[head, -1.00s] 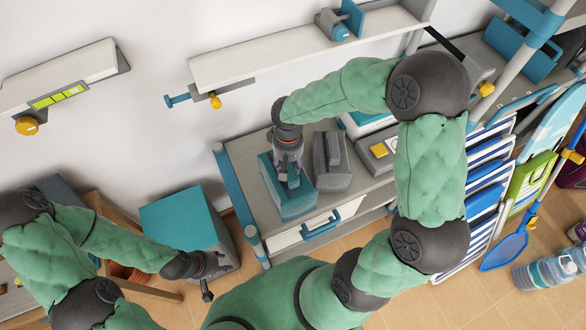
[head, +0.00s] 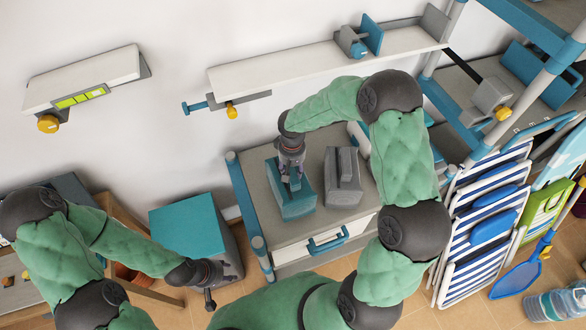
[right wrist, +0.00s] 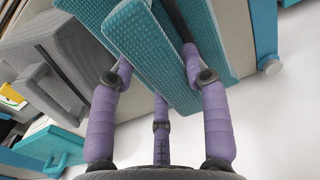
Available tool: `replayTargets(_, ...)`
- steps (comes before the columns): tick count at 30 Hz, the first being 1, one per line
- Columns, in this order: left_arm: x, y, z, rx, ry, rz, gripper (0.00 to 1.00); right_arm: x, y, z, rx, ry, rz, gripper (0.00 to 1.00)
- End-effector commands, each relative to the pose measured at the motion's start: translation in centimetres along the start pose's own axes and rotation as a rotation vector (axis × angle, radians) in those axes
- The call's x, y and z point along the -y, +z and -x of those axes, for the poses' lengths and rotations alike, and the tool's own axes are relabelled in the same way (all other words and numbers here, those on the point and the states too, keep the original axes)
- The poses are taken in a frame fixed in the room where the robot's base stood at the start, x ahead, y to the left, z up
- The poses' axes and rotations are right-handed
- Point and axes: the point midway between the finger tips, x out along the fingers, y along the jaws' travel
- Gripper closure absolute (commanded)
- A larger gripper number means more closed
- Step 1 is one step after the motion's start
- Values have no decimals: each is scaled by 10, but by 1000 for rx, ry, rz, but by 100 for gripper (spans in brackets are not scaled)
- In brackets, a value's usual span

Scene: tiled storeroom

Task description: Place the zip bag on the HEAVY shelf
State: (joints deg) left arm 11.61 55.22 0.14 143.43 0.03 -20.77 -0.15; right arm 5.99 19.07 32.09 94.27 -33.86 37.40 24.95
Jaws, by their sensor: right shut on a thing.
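The teal textured bag (head: 292,203), which I take to be the zip bag, is over the grey-topped cabinet (head: 248,181) in the head view. My right gripper (head: 291,182) is shut on its upper ridge from above. The right wrist view shows the purple fingers (right wrist: 160,75) around the teal fabric (right wrist: 145,40). I cannot tell whether the bag touches the cabinet top. My left gripper (head: 208,288) hangs low by a teal-topped box; its fingers are too small to read. No HEAVY label is legible; a wall shelf (head: 90,80) at left carries a green label.
A grey bag (head: 343,180) stands right beside the teal one. A long wall shelf (head: 300,65) runs above, with a blue and grey item (head: 358,40) on it. The teal-topped box (head: 188,225) is left of the cabinet. Striped folding chairs (head: 487,230) stand at right.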

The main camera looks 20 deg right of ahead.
Motion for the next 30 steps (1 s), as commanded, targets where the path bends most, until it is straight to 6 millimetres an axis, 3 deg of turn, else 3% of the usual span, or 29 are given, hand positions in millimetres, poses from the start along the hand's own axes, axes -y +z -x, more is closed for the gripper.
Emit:
replayTargets(7, 0, 0, 0, 0, 0, 0, 60, -1, -2, -26, -4, 1, -1, 100)
replayTargets(20, 1, 0, -3, 0, 0, 0, 60, -1, -2, -31, -6, 0, -2, 100)
replayTargets(21, 1, 0, -3, 0, 0, 0, 60, 0, 0, -33, 0, 0, 0, 47)
replayTargets(23, 1, 0, -2, 0, 0, 0, 60, 0, 0, -32, 0, 0, 0, 30)
replayTargets(30, 1, 0, -2, 0, 0, 0, 60, 0, 0, -32, 0, 0, 0, 29)
